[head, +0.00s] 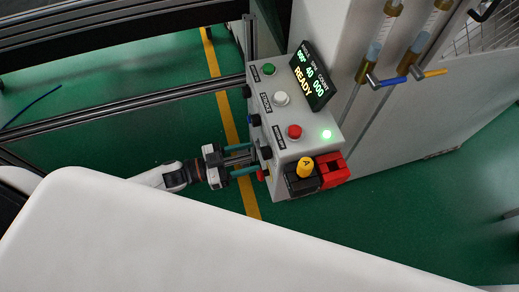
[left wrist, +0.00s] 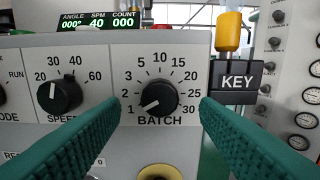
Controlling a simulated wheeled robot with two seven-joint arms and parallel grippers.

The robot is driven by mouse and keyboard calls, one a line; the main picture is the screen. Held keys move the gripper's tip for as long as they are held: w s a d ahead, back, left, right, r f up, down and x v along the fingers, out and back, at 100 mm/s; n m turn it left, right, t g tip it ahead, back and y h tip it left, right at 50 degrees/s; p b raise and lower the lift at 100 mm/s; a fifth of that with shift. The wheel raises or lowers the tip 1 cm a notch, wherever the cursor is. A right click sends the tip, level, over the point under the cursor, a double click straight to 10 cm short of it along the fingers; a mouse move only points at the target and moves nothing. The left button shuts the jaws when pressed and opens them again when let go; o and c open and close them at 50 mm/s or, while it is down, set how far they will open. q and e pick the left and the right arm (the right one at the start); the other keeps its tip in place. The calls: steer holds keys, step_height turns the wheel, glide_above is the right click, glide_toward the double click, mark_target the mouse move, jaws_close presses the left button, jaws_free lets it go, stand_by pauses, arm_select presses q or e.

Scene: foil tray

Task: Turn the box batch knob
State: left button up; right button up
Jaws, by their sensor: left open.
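The black BATCH knob (left wrist: 159,98) is on the grey front panel of the control box (head: 285,125), in the middle of the left wrist view. Its white pointer line aims to the lower left, near the 1 on its scale. My left gripper (head: 250,160) is at the box's front face in the head view. In the left wrist view its two teal fingers stand open, one on each side of the knob, with gaps between them and the knob. My right gripper is not in view.
The SPEED knob (left wrist: 60,95) sits left of BATCH. A yellow key piece with a black KEY block (left wrist: 236,80) is at the right. A yellow-ringed part (left wrist: 158,172) lies below. A display (head: 313,76) reads READY.

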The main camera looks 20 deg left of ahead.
mark_target(267, 153)
arm_select(q)
steer(key=shift+p+x, duration=0.3)
steer(key=shift+x, duration=1.7)
steer(key=c, duration=1)
steer(key=shift+m, duration=0.3)
steer(key=m+b, duration=0.3)
steer(key=m, duration=0.8)
steer(key=shift+b, duration=0.3)
